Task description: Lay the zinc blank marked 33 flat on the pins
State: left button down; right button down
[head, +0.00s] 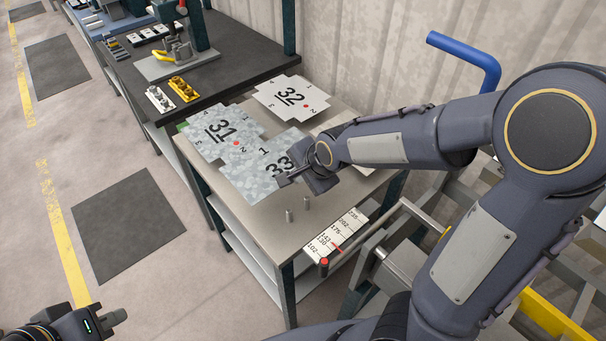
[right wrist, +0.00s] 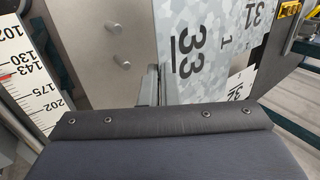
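The zinc blank marked 33 (head: 267,178) is a mottled grey plate on the near part of the bench, against the blank marked 31. It fills the upper middle of the right wrist view (right wrist: 200,50). My right gripper (head: 289,179) is at its edge on the pin side. In the right wrist view the close-set fingers (right wrist: 157,84) pinch that edge between them. I cannot tell whether the blank is lifted. Two short grey pins (head: 289,215) (head: 306,203) stand on the bare bench top, clear of the blank. My left gripper (head: 92,322) is at the bottom left; its fingers are unclear.
Blanks marked 31 (head: 213,130) and 32 (head: 290,94) lie farther back on the bench (head: 259,218). A scale (head: 338,236) with red marks lies at the near edge. A dark table (head: 215,76) with fittings stands beyond. A blue bar (head: 465,52) rises behind my right arm.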

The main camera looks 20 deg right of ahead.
notch_tip(320, 180, down, 7)
jog(key=b, duration=0.6)
jog(key=shift+r, duration=0.2)
jog(key=shift+f, duration=0.45)
jog(key=shift+f+b, duration=0.4)
jog(key=shift+b, duration=0.15)
jog(key=c, duration=2.1)
grip_release()
jog(key=shift+c, duration=0.2)
jog(key=o, duration=0.5)
jog(key=shift+o, duration=0.2)
jog(key=p+v, duration=0.3)
jog(key=v, duration=0.4)
jog(key=shift+s+r, duration=0.2)
jog(key=shift+r, duration=0.15)
